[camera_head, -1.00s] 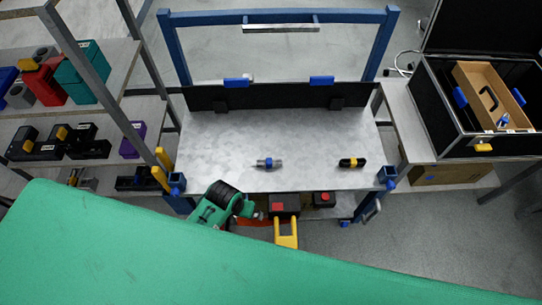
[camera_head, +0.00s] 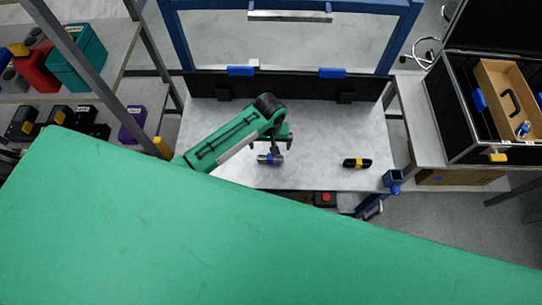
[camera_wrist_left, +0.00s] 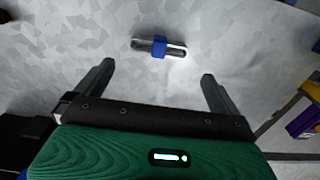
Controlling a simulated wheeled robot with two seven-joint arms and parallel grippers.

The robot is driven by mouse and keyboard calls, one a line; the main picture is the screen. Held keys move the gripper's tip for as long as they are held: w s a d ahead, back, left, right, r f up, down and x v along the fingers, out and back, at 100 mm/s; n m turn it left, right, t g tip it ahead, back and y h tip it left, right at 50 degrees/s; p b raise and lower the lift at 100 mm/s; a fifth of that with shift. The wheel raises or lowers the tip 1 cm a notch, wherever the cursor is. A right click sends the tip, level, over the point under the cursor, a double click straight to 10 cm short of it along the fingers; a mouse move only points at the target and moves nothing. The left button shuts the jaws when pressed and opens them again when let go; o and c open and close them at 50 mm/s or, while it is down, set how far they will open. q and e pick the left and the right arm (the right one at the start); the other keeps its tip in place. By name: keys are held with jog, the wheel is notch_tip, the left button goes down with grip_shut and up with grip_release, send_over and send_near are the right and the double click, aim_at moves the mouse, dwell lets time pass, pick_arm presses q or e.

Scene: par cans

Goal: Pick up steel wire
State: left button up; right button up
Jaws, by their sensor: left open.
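The likely steel wire, a small silver piece with a blue band (camera_head: 263,159), lies on the grey worktable (camera_head: 320,150). In the left wrist view the piece (camera_wrist_left: 178,49) lies flat, a little beyond the fingertips and roughly centred between them. My left gripper (camera_wrist_left: 154,72) is open and empty, its fingers spread either side. In the head view my left gripper (camera_head: 277,149) is above the piece and partly covers it; the exact height is hard to tell. My right gripper is not in view.
A black-and-yellow object (camera_head: 357,163) lies to the right on the table. A low black panel (camera_head: 290,87) with blue clips runs along the back. An open black case (camera_head: 455,125) stands on a right side table. Shelves (camera_head: 120,95) with tools are at left.

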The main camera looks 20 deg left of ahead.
aim_at(270, 156)
pick_arm(q)
notch_tip(270, 156, down, 9)
jog(key=shift+s+d+f+p, duration=0.1)
jog(key=shift+s+d+p, duration=0.05)
jog(key=shift+p, duration=0.15)
jog(key=c, duration=0.6)
jog(key=shift+c, duration=0.2)
